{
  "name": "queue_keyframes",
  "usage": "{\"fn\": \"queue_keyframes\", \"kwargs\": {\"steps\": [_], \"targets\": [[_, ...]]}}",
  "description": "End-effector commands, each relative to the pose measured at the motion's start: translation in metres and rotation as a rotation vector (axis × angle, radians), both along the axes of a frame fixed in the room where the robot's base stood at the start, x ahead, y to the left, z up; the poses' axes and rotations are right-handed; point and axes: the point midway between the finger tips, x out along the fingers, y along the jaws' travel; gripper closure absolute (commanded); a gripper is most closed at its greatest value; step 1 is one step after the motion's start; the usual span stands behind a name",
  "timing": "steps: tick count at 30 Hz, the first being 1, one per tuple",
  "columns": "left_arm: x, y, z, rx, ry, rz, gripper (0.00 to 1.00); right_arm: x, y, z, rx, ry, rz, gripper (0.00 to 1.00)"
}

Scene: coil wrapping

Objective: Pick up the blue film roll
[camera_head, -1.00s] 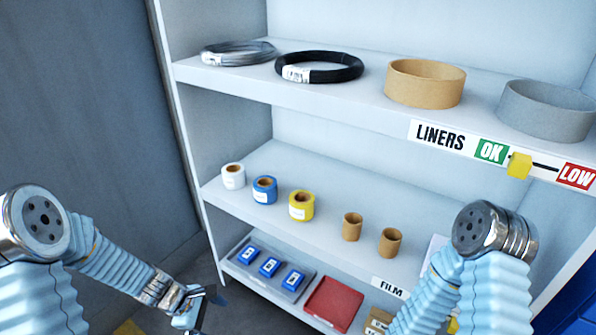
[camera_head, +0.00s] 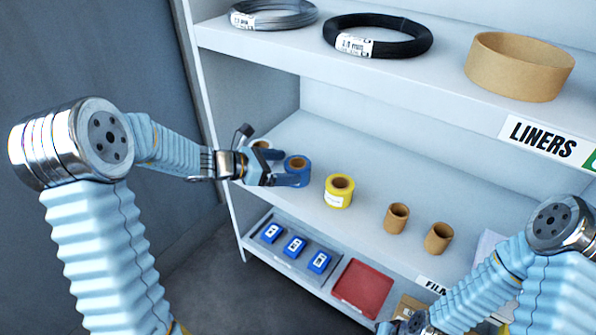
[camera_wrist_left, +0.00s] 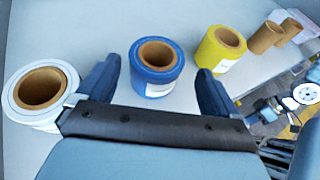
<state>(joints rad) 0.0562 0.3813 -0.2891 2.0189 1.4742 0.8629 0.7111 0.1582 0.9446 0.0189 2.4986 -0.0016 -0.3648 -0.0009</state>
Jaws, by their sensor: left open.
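The blue film roll (camera_head: 297,168) stands upright on the middle shelf, between a white roll (camera_head: 262,144) and a yellow roll (camera_head: 339,190). In the left wrist view the blue film roll (camera_wrist_left: 157,68) stands ahead of the gap between my two fingers, with its brown core facing up. My left gripper (camera_head: 270,168) is open and empty in front of the blue roll and partly covers it in the head view. In the left wrist view its fingers (camera_wrist_left: 158,92) are spread to either side of the roll. My right gripper (camera_head: 415,325) is low at the bottom edge, its fingers unclear.
In the left wrist view the white roll (camera_wrist_left: 42,90) is close beside the left finger and the yellow roll (camera_wrist_left: 220,50) is near the right finger. Two brown cores (camera_head: 397,218) stand further right. The upper shelf (camera_head: 290,55) holds coils and a liner above.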

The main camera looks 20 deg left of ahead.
Motion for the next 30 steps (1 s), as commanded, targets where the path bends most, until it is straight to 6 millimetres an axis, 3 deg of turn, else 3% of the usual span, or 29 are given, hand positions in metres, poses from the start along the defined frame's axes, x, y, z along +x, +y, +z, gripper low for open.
{"fn": "queue_keyframes", "kwargs": {"steps": [7, 12, 19, 30], "targets": [[0.021, -0.018, -0.023, 0.002, 0.004, -0.002, 0.06, 0.000, 0.000, -0.001, 0.000, -0.001, 0.000, 1.00], [0.032, -0.031, -0.029, 0.002, 0.001, 0.000, 0.06, 0.000, 0.000, 0.000, 0.000, -0.001, 0.000, 1.00], [0.033, -0.031, -0.029, 0.001, 0.001, 0.000, 0.06, 0.000, 0.000, 0.000, 0.000, -0.001, 0.000, 1.00], [0.033, -0.031, -0.029, 0.002, 0.001, 0.000, 0.62, 0.000, 0.000, 0.000, 0.000, -0.001, 0.000, 1.00]]}}
